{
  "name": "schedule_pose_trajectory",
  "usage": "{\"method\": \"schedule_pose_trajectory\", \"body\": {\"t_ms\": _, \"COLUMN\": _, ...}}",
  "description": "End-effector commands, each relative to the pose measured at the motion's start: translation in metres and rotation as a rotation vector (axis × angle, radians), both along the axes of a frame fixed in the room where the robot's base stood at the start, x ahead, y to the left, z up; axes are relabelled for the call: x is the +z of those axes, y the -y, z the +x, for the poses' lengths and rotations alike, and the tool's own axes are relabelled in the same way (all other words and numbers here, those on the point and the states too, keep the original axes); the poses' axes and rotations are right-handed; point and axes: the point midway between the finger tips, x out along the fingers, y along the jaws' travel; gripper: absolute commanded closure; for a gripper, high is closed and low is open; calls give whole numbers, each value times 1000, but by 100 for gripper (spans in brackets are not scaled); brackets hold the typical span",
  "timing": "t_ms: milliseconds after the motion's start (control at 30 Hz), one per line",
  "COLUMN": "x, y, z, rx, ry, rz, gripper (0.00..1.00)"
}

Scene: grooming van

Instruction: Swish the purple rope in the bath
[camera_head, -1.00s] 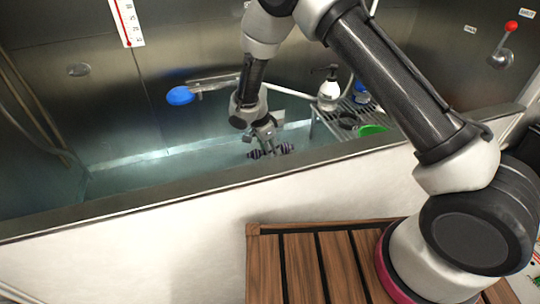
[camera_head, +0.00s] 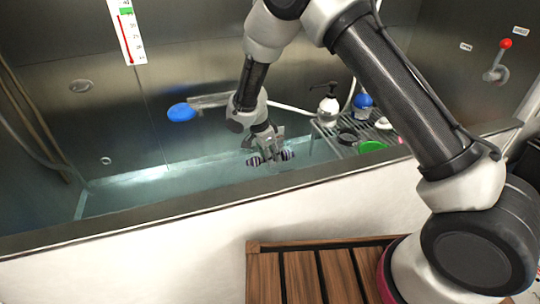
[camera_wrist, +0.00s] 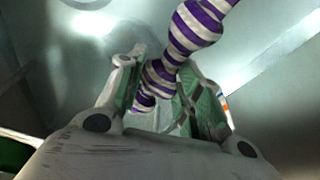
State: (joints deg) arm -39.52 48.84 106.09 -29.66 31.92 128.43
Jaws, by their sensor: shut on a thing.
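The purple rope (camera_head: 287,155), striped purple and white with knots, is held in my gripper (camera_head: 268,148) inside the bath. In the wrist view the rope (camera_wrist: 196,24) passes between the fingers of my gripper (camera_wrist: 168,98) and sticks out past them toward the top. The gripper is shut on the rope's middle, and an end shows on each side in the head view. The bath (camera_head: 130,212) is a steel tub with a pale front wall and bluish water. The rope appears at or close to the water; exact contact is hard to tell.
A rack (camera_head: 345,135) at the right of the bath holds a pump bottle (camera_head: 328,110), a blue-topped jar (camera_head: 362,103) and a green dish (camera_head: 371,146). A wooden slatted platform (camera_head: 300,280) stands in front. The bath's left side is clear.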

Motion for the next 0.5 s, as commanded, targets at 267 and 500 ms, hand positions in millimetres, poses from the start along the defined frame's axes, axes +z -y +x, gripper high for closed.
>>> {"method": "schedule_pose_trajectory", "body": {"t_ms": 267, "x": 30, "y": -1, "z": 1, "rx": -1, "ry": 3, "rz": 3, "gripper": 91}}
{"method": "schedule_pose_trajectory", "body": {"t_ms": 500, "x": 70, "y": -1, "z": 1, "rx": 0, "ry": 4, "rz": 2, "gripper": 91}}
